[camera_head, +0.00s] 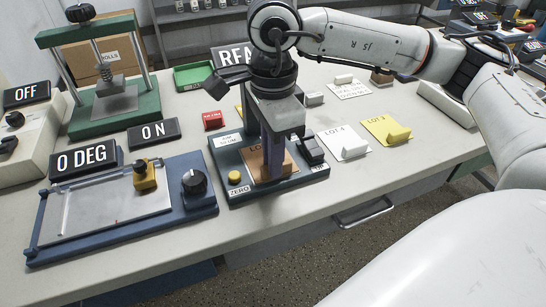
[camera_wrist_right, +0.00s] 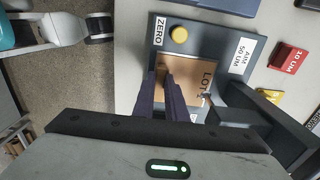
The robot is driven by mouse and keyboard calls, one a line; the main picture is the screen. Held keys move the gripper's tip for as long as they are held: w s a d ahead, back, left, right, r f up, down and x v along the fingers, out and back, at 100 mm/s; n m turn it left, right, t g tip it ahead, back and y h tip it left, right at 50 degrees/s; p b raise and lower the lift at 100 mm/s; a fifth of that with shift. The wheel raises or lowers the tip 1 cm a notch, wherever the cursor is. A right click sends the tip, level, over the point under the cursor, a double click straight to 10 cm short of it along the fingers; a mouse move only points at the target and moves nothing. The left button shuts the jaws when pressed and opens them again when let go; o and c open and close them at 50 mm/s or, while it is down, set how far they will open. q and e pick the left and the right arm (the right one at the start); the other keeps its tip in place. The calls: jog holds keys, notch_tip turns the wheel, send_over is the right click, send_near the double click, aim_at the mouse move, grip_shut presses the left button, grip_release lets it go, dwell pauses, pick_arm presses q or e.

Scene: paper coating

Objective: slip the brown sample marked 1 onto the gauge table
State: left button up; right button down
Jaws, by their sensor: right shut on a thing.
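The brown sample (camera_head: 254,168), a thin card marked LOT with its number partly readable, lies on the dark blue gauge (camera_head: 234,160) beside its yellow ZERO button. It also shows in the right wrist view (camera_wrist_right: 199,72), flat on the gauge base (camera_wrist_right: 207,40). My right gripper (camera_head: 272,174) points down over the card. Its dark fingers (camera_wrist_right: 171,76) are shut at the card's middle, on its grip block, which they mostly hide. Whether the card touches the gauge surface everywhere cannot be told. My left gripper is not in view.
A white sample (camera_head: 344,146) and a yellow sample (camera_head: 386,131) lie right of the gauge. A red block (camera_head: 213,120) stands behind it. The coater (camera_head: 110,210) with its knob stands left, a green press (camera_head: 110,118) behind. The gauge's dark upright part (camera_wrist_right: 250,112) is close to the fingers.

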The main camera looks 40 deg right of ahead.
jog(key=c, duration=1.7)
grip_release()
notch_tip(320, 180, up, 10)
jog(key=shift+r, duration=0.2)
jog(key=shift+r+p, duration=0.1)
jog(key=shift+p, duration=0.2)
